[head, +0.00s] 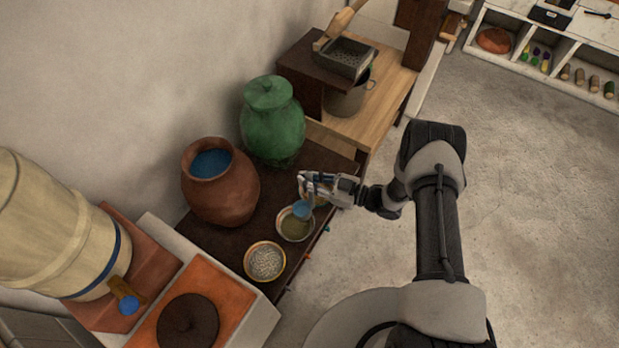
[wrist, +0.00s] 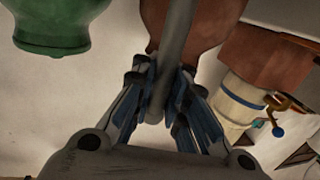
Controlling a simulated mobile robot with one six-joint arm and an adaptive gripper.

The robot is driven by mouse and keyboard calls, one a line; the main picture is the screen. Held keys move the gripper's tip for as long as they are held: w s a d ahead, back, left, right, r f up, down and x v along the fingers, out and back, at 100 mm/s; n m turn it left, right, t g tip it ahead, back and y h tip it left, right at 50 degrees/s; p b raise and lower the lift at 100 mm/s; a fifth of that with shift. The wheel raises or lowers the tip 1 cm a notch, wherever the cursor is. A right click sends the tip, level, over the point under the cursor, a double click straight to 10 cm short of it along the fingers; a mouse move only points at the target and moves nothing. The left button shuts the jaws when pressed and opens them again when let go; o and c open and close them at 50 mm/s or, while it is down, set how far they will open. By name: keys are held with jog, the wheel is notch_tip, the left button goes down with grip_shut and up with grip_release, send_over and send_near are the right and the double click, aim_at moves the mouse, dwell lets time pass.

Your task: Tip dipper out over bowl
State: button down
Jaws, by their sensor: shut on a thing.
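My gripper (head: 313,183) reaches in from the right over the dark wooden bench and is shut on the dipper. In the wrist view its grey handle (wrist: 176,45) runs up between my fingers (wrist: 165,88). The dipper's bluish cup (head: 303,210) shows in the head view just below my fingers, over the back right part of a small bowl (head: 283,234) with olive-green contents. I cannot tell whether the cup touches the rim, how far it is tilted, or whether anything is flowing from it. In the wrist view the cup is out of sight.
A second bowl (head: 251,273) with pale grains stands in front. A clay jar (head: 222,197) with blue contents and a lidded green jar (head: 272,125) stand behind. A wooden barrel (head: 60,230) with a tap is at left. Open floor (head: 540,190) lies right.

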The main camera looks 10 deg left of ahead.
jog(key=shift+s+a+f+n+t+h+p, duration=1)
jog(key=shift+s+a+f+n+h+p, duration=0.8)
jog(key=shift+s+a+n+h, duration=2.55)
jog(key=s+a+f+n+t+h+b, duration=0.1)
jog(key=s+a+f+t+h+b, duration=0.2)
jog(key=s+a+f, duration=0.2)
jog(key=shift+a+f+b, duration=0.3)
jog(key=shift+a+f, duration=1.3)
jog(key=shift+f, duration=0.7)
